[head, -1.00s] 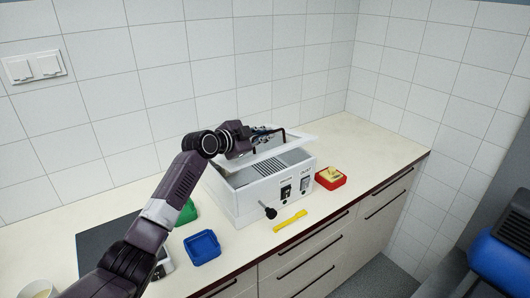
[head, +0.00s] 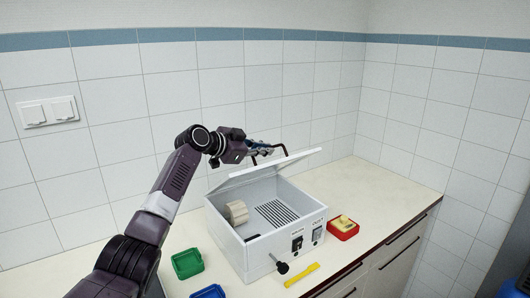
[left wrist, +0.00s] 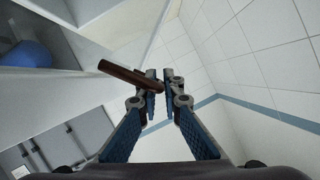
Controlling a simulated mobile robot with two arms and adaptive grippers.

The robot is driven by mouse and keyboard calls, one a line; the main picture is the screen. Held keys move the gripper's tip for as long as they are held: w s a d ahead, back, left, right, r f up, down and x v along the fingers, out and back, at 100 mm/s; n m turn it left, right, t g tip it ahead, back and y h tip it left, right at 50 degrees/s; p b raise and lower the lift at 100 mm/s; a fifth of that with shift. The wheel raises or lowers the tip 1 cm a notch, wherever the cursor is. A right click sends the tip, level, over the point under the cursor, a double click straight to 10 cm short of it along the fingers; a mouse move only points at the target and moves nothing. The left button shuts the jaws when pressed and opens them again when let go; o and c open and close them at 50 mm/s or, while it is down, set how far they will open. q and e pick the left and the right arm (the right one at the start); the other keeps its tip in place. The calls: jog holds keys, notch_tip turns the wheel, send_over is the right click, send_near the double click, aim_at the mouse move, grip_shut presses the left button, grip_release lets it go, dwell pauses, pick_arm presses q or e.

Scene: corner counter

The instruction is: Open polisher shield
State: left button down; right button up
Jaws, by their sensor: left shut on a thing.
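The polisher (head: 262,243) is a white box on the counter. Its shield (head: 262,170) is a flat white panel, raised and tilted over the box, so the inside shows a pale polishing wheel (head: 236,212) and a dark slotted grille (head: 277,213). My left gripper (head: 264,150) is above the shield, shut on its dark handle (head: 283,147). In the left wrist view the blue fingers (left wrist: 160,82) close around the brown handle bar (left wrist: 125,73). The fingertip contact is small in the head view. My right gripper is not in view.
A red tray (head: 343,233) with a yellowish block stands right of the polisher. A yellow tool (head: 301,275) lies in front, near a black knob (head: 282,267). Green (head: 187,264) and blue (head: 208,291) trays are at left. The tiled wall is close behind; the counter's right end is clear.

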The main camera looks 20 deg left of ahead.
pick_arm(q)
jog(key=c, duration=2.1)
grip_release()
jog(key=v, duration=1.2)
jog(key=shift+f, duration=0.1)
